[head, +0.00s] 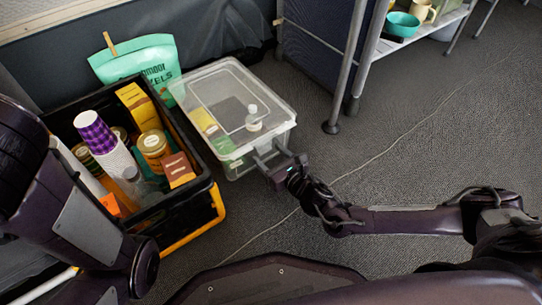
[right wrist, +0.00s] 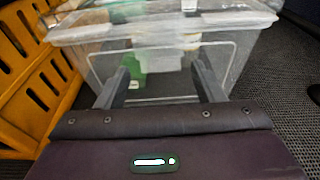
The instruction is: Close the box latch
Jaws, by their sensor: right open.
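A clear plastic box (head: 232,105) with a translucent lid stands on the grey carpet, with a white bottle and green and yellow items inside. My right gripper (head: 267,157) is at the near side of the box, close to its right corner. In the right wrist view the open fingers (right wrist: 160,82) point at the clear box wall (right wrist: 178,88), apart from each other with nothing held between them. The lid edge (right wrist: 235,20) shows above them. I cannot make out the latch or its position clearly. My left arm shows at the left, but its gripper is out of view.
A black and yellow crate (head: 199,218) packed with cups, jars and cartons stands just left of the box. A green bag (head: 140,60) is behind it. A metal-legged shelf (head: 419,45) is behind right. A thin cable (head: 405,135) crosses the open carpet.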

